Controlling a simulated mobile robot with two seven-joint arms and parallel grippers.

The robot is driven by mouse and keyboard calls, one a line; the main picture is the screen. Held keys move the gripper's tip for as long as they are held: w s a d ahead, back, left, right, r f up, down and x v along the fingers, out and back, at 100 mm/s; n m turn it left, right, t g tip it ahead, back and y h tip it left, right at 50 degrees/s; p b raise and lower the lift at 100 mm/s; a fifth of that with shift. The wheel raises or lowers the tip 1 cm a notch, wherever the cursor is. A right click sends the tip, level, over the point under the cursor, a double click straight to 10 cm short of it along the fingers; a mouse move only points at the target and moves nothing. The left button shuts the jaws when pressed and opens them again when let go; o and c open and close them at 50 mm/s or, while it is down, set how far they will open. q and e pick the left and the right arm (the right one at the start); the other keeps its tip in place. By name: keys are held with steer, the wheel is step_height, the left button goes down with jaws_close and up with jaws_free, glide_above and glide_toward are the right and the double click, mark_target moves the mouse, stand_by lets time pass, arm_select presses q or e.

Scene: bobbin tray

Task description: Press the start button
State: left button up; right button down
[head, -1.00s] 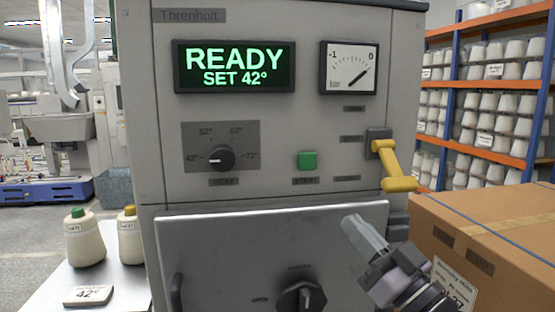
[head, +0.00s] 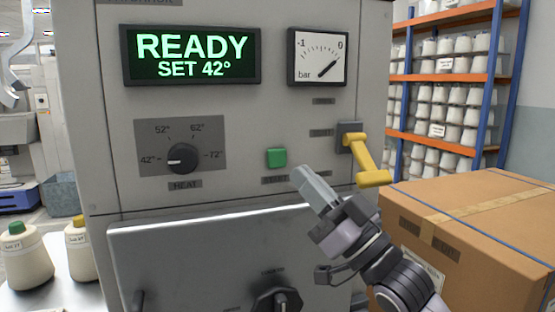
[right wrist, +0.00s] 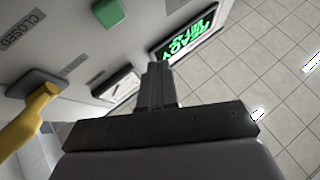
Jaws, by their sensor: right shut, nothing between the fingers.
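The green start button (head: 276,158) is on the grey machine's front panel, above a label partly covered by my right gripper. My right gripper (head: 302,176) is shut and empty, its fingertips just below and right of the button in the head view; I cannot tell the exact gap to the panel. In the right wrist view the button (right wrist: 108,13) shows at the top edge, and the shut fingers (right wrist: 157,70) point toward the panel, apart from the button. The display (head: 191,55) reads READY, SET 42°. My left gripper is not in view.
A yellow lever (head: 364,160) stands right of the button. The heat knob (head: 183,158) points to 42°. A gauge (head: 318,57) is above. A door (head: 200,250) with a knob (head: 277,298) is below. A cardboard box (head: 470,225) stands at the right, yarn cones (head: 25,258) at the left.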

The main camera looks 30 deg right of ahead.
glide_toward(272, 150)
step_height(272, 150, up, 3)
steer(key=w+a, duration=0.1)
steer(key=a, duration=0.1)
steer(key=shift+w+d+r, duration=0.1)
steer(key=shift+w+d, duration=0.05)
steer(key=shift+w, duration=0.85)
steer(key=shift+w, duration=0.1)
stand_by(1.0)
steer(key=shift+w+d+p, duration=0.1)
steer(key=shift+w+p, duration=0.2)
steer(key=shift+p, duration=0.05)
steer(key=shift+w+d, duration=0.15)
steer(key=shift+w, duration=0.3)
stand_by(0.6)
steer(key=shift+s, duration=0.15)
steer(key=shift+s+a, duration=0.25)
steer(key=shift+s, duration=0.45)
